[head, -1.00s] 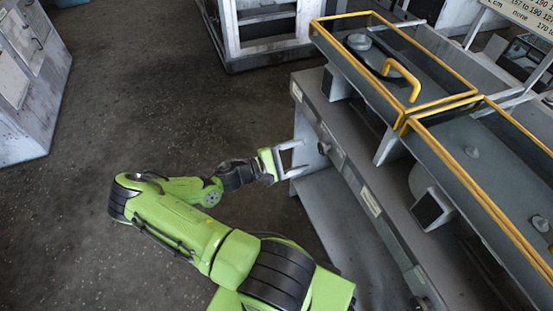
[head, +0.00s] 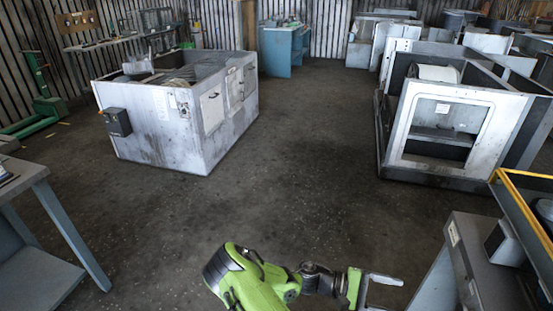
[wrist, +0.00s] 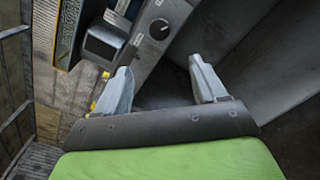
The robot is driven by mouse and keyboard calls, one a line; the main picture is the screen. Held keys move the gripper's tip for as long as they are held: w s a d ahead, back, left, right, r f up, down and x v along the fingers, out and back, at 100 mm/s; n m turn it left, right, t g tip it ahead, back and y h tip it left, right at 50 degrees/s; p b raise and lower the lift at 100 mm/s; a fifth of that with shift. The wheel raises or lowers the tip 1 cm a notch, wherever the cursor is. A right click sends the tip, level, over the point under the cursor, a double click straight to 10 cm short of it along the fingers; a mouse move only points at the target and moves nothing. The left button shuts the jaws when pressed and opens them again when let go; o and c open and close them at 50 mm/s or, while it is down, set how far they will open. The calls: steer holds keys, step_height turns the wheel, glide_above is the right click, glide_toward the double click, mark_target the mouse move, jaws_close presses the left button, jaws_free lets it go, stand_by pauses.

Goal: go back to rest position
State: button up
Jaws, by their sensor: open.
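My gripper (head: 384,292) is at the bottom of the head view, at the end of my green arm, just left of a grey bench. Its lower part is cut off by the picture edge. In the wrist view my gripper (wrist: 160,88) shows two grey fingers spread apart, with nothing between them. Beyond the fingers is a grey panel with a round black knob (wrist: 159,29).
The grey bench (head: 470,262) with a yellow-edged tray (head: 510,200) stands close at the right. A white cabinet (head: 440,125) stands behind it. A white machine housing (head: 165,130) is at left, a table (head: 25,172) at far left. The middle floor is clear.

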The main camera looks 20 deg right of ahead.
steer(key=w+a+r+m+t+y+p, duration=0.1)
steer(key=w+a+r+t+y+p, duration=0.1)
steer(key=a+r+t+y, duration=0.55)
steer(key=w+a+r+m+t+y+p, duration=0.1)
steer(key=w+a+r+t+y+p, duration=0.2)
steer(key=a+r, duration=0.5)
steer(key=s+a+r+t+y+p, duration=0.1)
steer(key=s+a+r+t, duration=0.2)
steer(key=a+r, duration=0.3)
steer(key=s+a+r+n+t+y, duration=0.1)
steer(key=s+a+r+t+y, duration=0.1)
steer(key=s+a+r+t, duration=0.2)
step_height(320, 180, up, 4)
steer(key=shift+a+f+n+p, duration=0.15)
steer(key=shift+a+n+p, duration=0.2)
steer(key=shift+a, duration=0.7)
